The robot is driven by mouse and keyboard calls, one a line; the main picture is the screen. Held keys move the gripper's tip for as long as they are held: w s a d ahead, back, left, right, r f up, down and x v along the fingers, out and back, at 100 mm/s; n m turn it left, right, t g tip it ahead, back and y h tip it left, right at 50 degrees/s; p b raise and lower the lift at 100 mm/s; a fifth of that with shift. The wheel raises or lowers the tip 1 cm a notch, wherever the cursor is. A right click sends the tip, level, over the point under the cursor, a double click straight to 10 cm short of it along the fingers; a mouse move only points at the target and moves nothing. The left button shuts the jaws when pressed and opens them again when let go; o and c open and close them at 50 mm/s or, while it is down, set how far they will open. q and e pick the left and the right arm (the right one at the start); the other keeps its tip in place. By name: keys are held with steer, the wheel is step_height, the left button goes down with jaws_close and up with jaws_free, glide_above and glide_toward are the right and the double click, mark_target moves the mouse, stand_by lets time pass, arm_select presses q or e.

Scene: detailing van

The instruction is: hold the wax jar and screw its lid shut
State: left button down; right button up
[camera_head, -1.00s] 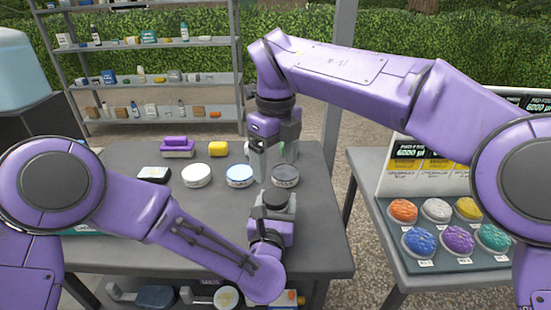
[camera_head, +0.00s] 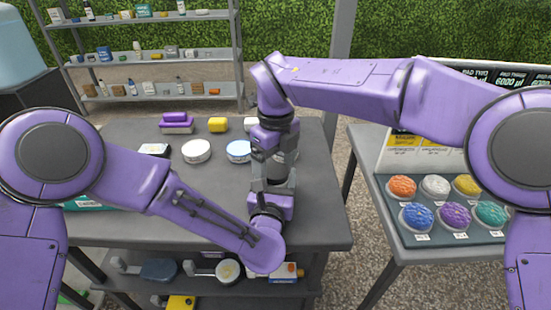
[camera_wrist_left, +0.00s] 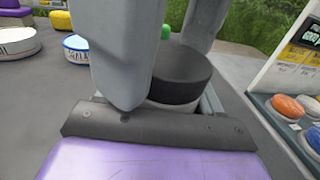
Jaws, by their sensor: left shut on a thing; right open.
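The wax jar shows in the left wrist view as a pale body (camera_wrist_left: 172,106) under a wide black lid (camera_wrist_left: 182,75). The lid sits on top and looks level; whether its thread is engaged cannot be seen. My left gripper (camera_head: 270,194) is shut on the jar and holds it upright over the front right of the table. My right gripper (camera_head: 273,180) is directly above, pointing down. Its grey fingers are open and reach down on either side of the lid, without a visible grip.
The grey table (camera_head: 120,228) carries a white tin (camera_head: 196,151), a blue-topped tin (camera_head: 238,150), a purple brush (camera_head: 176,122) and a yellow sponge (camera_head: 218,125) behind my grippers. A side table (camera_head: 400,255) with coloured pads stands at right, across a gap.

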steer(key=shift+c, duration=0.3)
steer(key=c, duration=1)
steer(key=m, duration=0.5)
steer(key=shift+c, duration=0.2)
steer(key=o, duration=1.3)
steer(key=shift+c, duration=0.2)
steer(key=shift+r, duration=0.1)
arm_select(q)
steer(key=shift+c, duration=0.4)
jaws_free()
arm_select(e)
step_height(320, 180, up, 12)
arm_select(q)
steer(key=shift+s, duration=0.15)
